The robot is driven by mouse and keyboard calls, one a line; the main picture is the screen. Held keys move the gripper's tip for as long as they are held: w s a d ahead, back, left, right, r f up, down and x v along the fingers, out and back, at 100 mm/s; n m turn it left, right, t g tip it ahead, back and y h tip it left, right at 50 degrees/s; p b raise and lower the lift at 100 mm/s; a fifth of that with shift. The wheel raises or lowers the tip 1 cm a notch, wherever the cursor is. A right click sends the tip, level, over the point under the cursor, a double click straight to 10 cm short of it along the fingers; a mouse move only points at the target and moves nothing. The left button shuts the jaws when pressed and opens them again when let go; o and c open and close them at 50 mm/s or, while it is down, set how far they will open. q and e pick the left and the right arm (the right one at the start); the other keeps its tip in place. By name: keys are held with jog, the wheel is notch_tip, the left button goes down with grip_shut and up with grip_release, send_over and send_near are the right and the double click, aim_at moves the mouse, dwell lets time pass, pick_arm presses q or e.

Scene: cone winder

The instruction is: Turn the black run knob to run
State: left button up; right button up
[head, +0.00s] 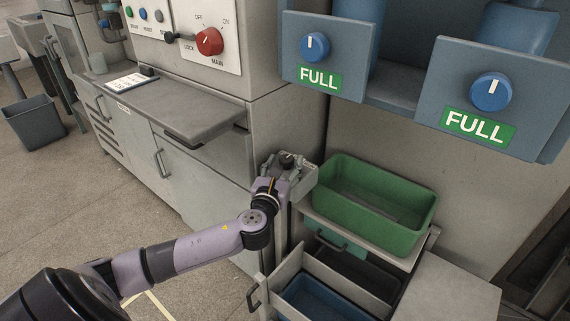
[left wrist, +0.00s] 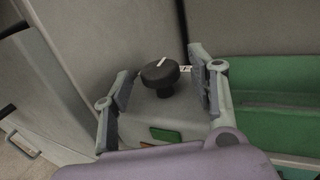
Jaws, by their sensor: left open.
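The black run knob (left wrist: 160,72) sits on a grey box (left wrist: 172,112), its white pointer line slanting up to the right in the left wrist view. In the head view the knob (head: 287,160) shows small and partly hidden by my gripper. My left gripper (left wrist: 162,78) is open, with one finger on each side of the knob. A gap shows between the knob and each finger; I see no contact. In the head view the left gripper (head: 290,172) is beside the green bin. My right gripper is not in view.
The grey cabinet (head: 205,185) is to the left. A red main switch (head: 209,41) and two blue dials marked FULL are above.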

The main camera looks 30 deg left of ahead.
pick_arm(q)
jog(key=shift+w+a, duration=0.15)
jog(key=shift+w, duration=0.25)
jog(key=shift+c, duration=0.2)
jog(key=c, duration=1.1)
